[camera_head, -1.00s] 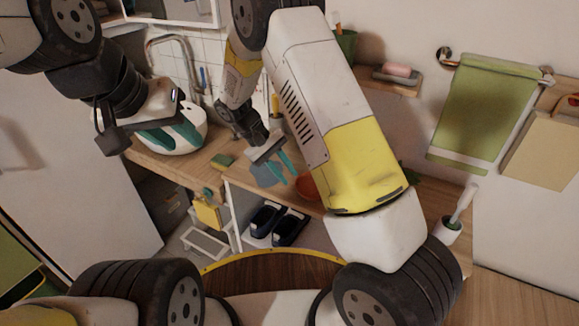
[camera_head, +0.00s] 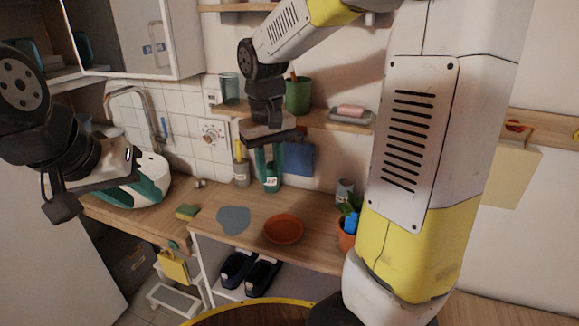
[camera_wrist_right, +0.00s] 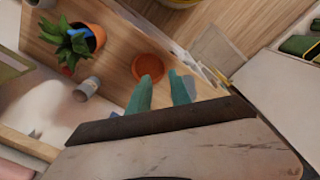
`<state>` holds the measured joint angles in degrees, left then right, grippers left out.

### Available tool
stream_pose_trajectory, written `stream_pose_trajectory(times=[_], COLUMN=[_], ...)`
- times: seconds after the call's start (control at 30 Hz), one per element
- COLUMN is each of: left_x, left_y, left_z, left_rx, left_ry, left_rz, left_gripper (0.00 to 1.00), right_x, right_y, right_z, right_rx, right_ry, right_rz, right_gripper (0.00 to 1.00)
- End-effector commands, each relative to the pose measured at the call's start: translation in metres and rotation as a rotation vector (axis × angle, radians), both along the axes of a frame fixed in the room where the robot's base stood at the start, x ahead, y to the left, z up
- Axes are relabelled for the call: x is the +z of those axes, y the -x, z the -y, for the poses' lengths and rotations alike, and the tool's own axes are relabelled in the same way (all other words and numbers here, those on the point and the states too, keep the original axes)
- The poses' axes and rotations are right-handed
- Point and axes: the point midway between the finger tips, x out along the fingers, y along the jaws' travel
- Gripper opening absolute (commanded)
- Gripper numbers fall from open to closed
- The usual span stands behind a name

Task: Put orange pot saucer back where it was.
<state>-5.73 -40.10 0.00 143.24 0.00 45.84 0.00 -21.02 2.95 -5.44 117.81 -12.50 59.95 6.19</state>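The orange pot saucer (camera_head: 284,229) lies flat and empty on the wooden worktop. It also shows in the right wrist view (camera_wrist_right: 148,68), just past the fingertips. My right gripper (camera_head: 268,180) hangs above and behind the saucer, not touching it. In the right wrist view its two teal fingers (camera_wrist_right: 160,86) are apart with nothing between them. An orange pot with a green plant (camera_head: 347,230) stands to the saucer's right, partly hidden by my right arm. My left gripper (camera_head: 125,192) is at the left, in front of a white rounded object (camera_head: 153,168); its finger opening is unclear.
A grey-blue flat patch (camera_head: 233,220) lies left of the saucer. A grey cup (camera_head: 344,190) stands behind the plant. A wall shelf (camera_head: 335,122) holds a green pot (camera_head: 298,96). A green-yellow sponge (camera_head: 187,212) lies on the left counter. Dark slippers (camera_head: 262,275) sit below the worktop.

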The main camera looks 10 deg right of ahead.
Motion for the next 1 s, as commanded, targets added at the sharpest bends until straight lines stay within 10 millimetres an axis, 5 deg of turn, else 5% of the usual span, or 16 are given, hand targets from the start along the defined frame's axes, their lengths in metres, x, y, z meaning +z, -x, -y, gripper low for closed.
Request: stream_pose_trajectory(times=[0.2,0.5,1.0], left_x=[0.000,0.000,0.000], left_y=[0.000,0.000,0.000], left_z=[0.000,0.000,0.000], left_rx=[0.000,0.000,0.000], left_ry=[0.000,0.000,0.000], left_rz=[0.000,0.000,0.000], left_gripper=[0.36,0.36,0.36], right_x=[0.044,0.062,0.062], right_y=[0.060,0.118,0.127], right_z=[0.028,0.042,0.043], right_rx=[-0.094,-0.181,-0.195], right_ry=[-0.163,-0.272,-0.287], right_rz=[0.202,0.430,0.473], right_gripper=[0.25,0.25,0.25])
